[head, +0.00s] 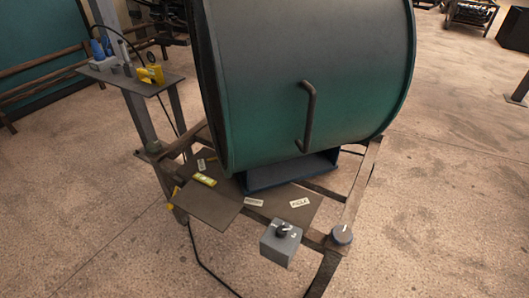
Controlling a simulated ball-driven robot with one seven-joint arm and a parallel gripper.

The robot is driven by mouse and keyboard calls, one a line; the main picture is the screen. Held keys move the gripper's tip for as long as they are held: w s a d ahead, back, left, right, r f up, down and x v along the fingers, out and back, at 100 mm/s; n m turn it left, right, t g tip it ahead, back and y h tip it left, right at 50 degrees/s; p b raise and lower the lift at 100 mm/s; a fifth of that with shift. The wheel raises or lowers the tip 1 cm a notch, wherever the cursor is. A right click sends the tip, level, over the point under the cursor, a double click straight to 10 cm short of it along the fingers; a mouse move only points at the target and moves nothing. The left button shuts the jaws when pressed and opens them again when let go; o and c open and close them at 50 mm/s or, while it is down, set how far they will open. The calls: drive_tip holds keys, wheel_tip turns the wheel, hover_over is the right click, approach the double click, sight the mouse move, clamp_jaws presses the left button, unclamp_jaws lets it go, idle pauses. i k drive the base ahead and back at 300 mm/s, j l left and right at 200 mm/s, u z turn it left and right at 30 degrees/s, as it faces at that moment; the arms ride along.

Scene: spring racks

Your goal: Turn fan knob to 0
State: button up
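A dark knob (282,230) sits on top of a small grey box (277,250) at the front of the metal frame, below the fan. Small white marks surround this knob, but they are too small to read. My gripper is not in view.
Metal plates (205,205) with small labels (299,203) lie under the drum, and a blue tray-like part (285,178) sits there too. A side shelf (125,76) at left holds a yellow tool (152,74) and blue plugs. A black cable runs down to the floor.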

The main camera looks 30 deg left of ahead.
sight(282, 230)
drive_tip(key=j, duration=0.8)
drive_tip(key=j+z, duration=0.15)
drive_tip(key=j, duration=1.5)
drive_tip(key=j+z, duration=0.15)
drive_tip(key=j, duration=0.7)
drive_tip(key=k+j, duration=0.1)
drive_tip(key=j, duration=0.7)
drive_tip(key=k+j+z, duration=0.15)
drive_tip(key=j, duration=0.65)
drive_tip(key=i, duration=0.05)
